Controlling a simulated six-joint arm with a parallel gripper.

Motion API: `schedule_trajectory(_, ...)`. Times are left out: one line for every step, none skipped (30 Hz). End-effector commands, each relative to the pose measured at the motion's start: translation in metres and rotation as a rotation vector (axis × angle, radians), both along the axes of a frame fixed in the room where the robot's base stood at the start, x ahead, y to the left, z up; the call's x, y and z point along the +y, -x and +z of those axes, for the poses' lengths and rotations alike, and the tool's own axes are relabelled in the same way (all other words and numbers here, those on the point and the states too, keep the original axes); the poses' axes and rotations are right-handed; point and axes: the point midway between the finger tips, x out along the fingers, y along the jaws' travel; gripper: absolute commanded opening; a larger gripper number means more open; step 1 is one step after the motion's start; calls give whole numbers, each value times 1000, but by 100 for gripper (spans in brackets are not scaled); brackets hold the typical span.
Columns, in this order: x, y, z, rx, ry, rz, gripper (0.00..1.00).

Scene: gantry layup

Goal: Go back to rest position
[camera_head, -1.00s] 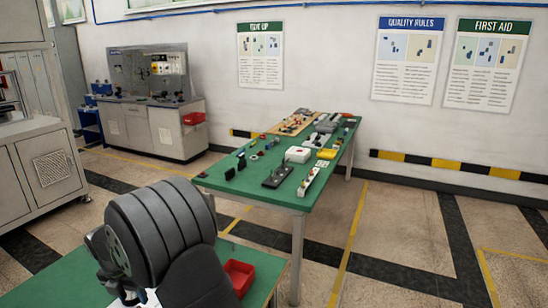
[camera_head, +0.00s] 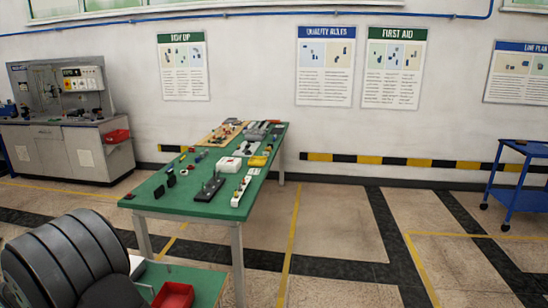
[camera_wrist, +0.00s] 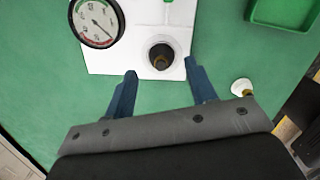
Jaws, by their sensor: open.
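My gripper (camera_wrist: 160,88) shows in the wrist view with two blue fingers spread apart and nothing between them. Beyond the fingertips is a white plate (camera_wrist: 120,55) on a green surface (camera_wrist: 35,90). The plate carries a round dial gauge (camera_wrist: 97,20) at the left and a dark round knob or fitting (camera_wrist: 161,55) in the middle. The fingers look apart from both. In the head view the gripper is not in view; a dark ribbed part of my arm (camera_head: 65,260) fills the lower left.
A red bin (camera_head: 172,296) sits on the near green table. A longer green table (camera_head: 150,205) with many small parts stands ahead. A workbench (camera_head: 62,150) is at the left, a blue cart (camera_head: 520,185) at the right. Open floor (camera_head: 340,235) lies between. A white-and-brass fitting (camera_wrist: 242,88) is right of my gripper.

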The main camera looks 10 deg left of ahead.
Motion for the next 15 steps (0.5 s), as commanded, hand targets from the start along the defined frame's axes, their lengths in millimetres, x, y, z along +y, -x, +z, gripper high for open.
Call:
schedule_trajectory(0,0,0,0,0,0,51)
schedule_trajectory(0,0,0,0,0,0,51)
schedule_trajectory(0,0,-1,0,0,0,51)
schedule_trajectory(0,0,-3,0,0,0,51)
schedule_trajectory(0,0,-5,0,0,0,51)
schedule_trajectory(0,0,-8,0,1,0,51)
schedule_trajectory(0,0,-11,0,1,0,51)
schedule_trajectory(0,0,-15,0,2,1,51)
schedule_trajectory(-1,0,-21,0,3,1,51)
schedule_trajectory(0,0,-27,0,3,1,51)
schedule_trajectory(-1,0,-32,0,3,1,51)
schedule_trajectory(0,1,-34,0,0,1,51)
schedule_trajectory(1,1,-22,-3,-5,0,51)
schedule_trajectory(1,2,-16,-2,-6,1,51)
schedule_trajectory(0,3,-7,-2,-6,1,51)
